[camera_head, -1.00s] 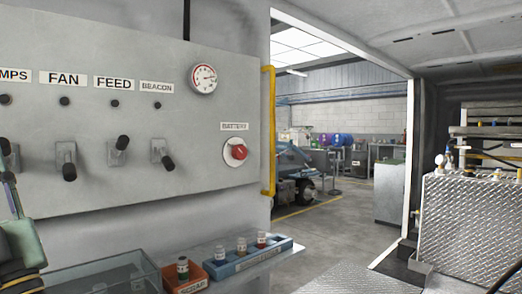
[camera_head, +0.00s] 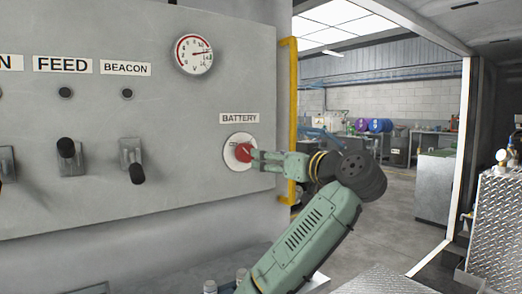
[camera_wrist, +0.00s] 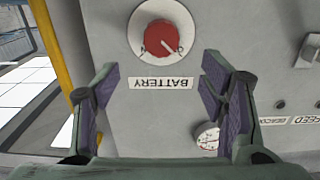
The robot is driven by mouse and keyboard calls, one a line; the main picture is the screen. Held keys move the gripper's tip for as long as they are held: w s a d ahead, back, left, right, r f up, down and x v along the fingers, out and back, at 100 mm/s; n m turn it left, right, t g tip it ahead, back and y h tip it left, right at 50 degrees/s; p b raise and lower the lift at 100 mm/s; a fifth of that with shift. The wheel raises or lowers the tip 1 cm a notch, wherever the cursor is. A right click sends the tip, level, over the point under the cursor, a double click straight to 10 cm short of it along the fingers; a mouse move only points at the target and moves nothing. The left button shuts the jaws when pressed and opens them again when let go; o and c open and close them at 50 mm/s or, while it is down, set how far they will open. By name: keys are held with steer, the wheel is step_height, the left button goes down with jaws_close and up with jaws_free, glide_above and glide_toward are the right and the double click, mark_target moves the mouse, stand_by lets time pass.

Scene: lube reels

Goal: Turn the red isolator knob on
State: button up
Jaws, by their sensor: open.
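The red isolator knob (camera_head: 245,152) sits on a round white plate (camera_head: 231,150) under the BATTERY label (camera_head: 239,118) on the grey panel. My gripper (camera_head: 256,160) reaches in from the right, close to the knob and partly overlapping it in the head view. In the wrist view the picture is upside down. The knob (camera_wrist: 162,39) shows whole there, with its white pointer mark toward the lower right. My open fingers (camera_wrist: 158,72) stand on either side of the BATTERY label, with the knob just beyond the tips. Nothing is between the fingers, and no contact shows.
A round gauge (camera_head: 194,54) is above the knob. Black toggle levers, including the BEACON lever (camera_head: 136,172), stick out at the left. A yellow handrail (camera_head: 288,120) runs down the panel's right edge. Bottles stand low at the bottom, partly hidden by my arm.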

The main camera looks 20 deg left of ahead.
mark_target(249, 152)
steer(key=p+x, duration=0.2)
steer(key=x, duration=0.6)
steer(key=shift+w+a+r+p, duration=0.1)
steer(key=shift+a+r+p, duration=0.05)
steer(key=shift+a+p, duration=0.2)
steer(key=shift+w+a, duration=0.35)
steer(key=shift+a, duration=0.15)
steer(key=shift+c, duration=0.5)
steer(key=c, duration=1.1)
